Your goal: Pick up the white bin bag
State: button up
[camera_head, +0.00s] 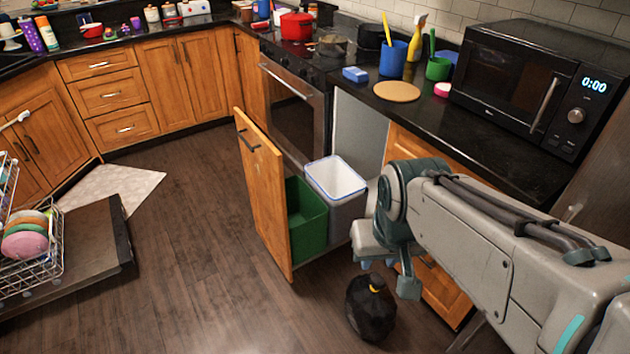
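A white liner with a blue rim, which looks like the white bin bag (335,177), sits in the grey bin (345,215) of the pulled-out bin drawer. Its top is open and its inside looks empty. My gripper (387,278) points down to the right of the grey bin and above a black bag. The fingertips are small and partly hidden by my own arm, so I cannot tell whether they are open or shut. I see nothing hanging from the gripper.
A green bin (306,222) stands in front of the grey one, behind the wooden drawer front (262,190). A black bag with a yellow tie (371,308) rests on the floor. An open dishwasher door (70,250) and dish rack (35,250) are at left. Middle floor is clear.

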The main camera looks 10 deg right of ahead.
aim_at(335, 180)
jog(key=u, duration=1.1)
jog(key=i, duration=4.25)
jog(key=z, duration=1.3)
jog(key=i, duration=2.15)
jog(key=z, duration=1.3)
